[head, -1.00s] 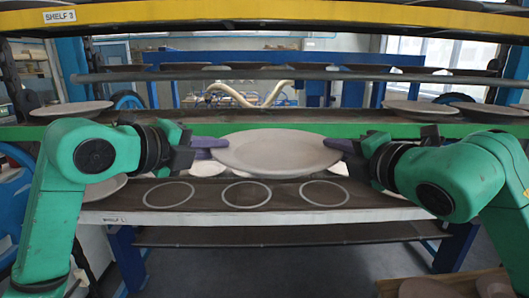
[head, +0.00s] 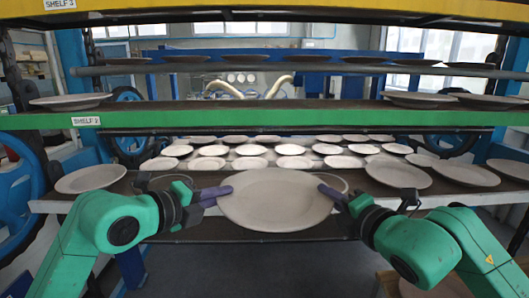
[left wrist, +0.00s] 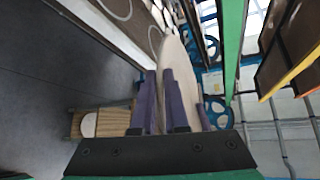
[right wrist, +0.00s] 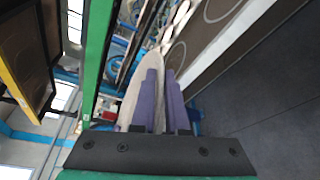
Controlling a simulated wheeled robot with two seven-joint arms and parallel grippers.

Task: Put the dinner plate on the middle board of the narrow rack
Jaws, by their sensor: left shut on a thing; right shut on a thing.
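The pale dinner plate (head: 278,205) is held in front of the rack, its upper face visible from my head. My left gripper (head: 224,191) is shut on its left rim and my right gripper (head: 328,191) on its right rim. In the left wrist view the plate (left wrist: 179,48) rises beyond the purple fingers; the right wrist view also shows the plate (right wrist: 131,85) at the fingers. The green-edged middle board (head: 300,118) is above the plate in the head view. The plate overlaps the front edge of the lower board (head: 400,197), and I cannot tell the gap.
Plates (head: 90,178) stand at the lower board's left, and others (head: 398,175) at its right. Several small plates (head: 250,150) show behind. The middle board has plates at both ends (head: 70,102) (head: 420,99); its centre looks clear. A yellow-edged board (head: 300,10) is above.

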